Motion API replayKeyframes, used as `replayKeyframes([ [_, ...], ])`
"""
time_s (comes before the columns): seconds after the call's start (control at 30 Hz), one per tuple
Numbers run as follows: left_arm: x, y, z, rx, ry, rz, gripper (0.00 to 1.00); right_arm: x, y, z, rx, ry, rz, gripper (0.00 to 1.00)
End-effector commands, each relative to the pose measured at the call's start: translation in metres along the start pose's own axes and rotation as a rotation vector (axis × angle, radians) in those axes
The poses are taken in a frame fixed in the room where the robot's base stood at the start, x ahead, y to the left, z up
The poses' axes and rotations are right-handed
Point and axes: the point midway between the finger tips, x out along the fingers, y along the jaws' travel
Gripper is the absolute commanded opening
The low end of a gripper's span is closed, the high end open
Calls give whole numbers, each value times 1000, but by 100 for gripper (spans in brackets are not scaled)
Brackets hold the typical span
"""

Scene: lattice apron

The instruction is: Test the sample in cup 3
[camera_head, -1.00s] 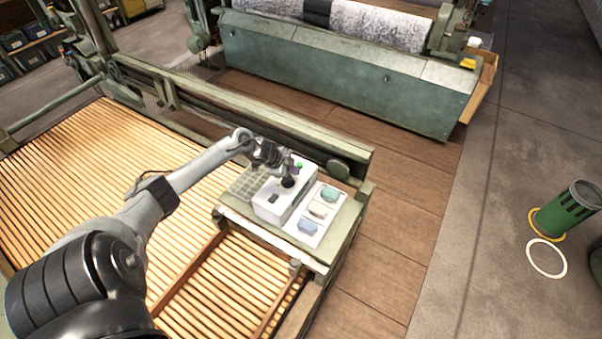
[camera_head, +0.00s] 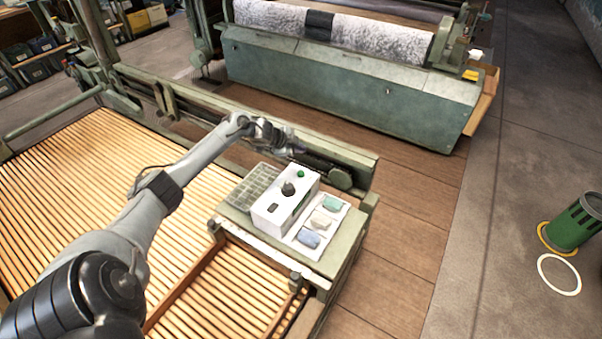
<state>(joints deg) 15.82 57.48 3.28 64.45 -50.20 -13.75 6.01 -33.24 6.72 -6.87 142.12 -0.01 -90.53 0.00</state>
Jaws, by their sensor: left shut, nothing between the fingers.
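A white box-shaped device (camera_head: 267,218) stands on a green table corner. It has a dark round knob (camera_head: 288,189), a green round spot (camera_head: 300,174) and a small dark window (camera_head: 272,208) on top. Right of it, a white strip (camera_head: 340,211) bears three small pads or samples: teal (camera_head: 331,203), cream (camera_head: 321,219) and blue (camera_head: 309,239). I cannot make out numbers or which one is cup 3. My left gripper (camera_head: 302,154) is shut and empty, above and behind the device, apart from it. My right gripper is out of view.
A grid tray (camera_head: 250,186) lies left of the device. A slatted wooden bed (camera_head: 80,190) fills the left, with a green rail (camera_head: 340,150) behind the device. A large machine (camera_head: 340,85) stands beyond. A green bin (camera_head: 575,222) stands on the floor at right.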

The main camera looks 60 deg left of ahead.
Motion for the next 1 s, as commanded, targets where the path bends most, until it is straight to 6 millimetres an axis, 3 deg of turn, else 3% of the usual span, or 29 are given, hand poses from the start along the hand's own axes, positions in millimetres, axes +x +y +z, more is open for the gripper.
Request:
replayKeyframes([
  [0.27,10,8,7,0,0,1,0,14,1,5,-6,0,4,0],
  [0.77,48,35,34,0,1,0,0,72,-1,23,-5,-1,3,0],
  [1.0,59,43,43,0,-1,1,0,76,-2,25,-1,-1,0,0],
])
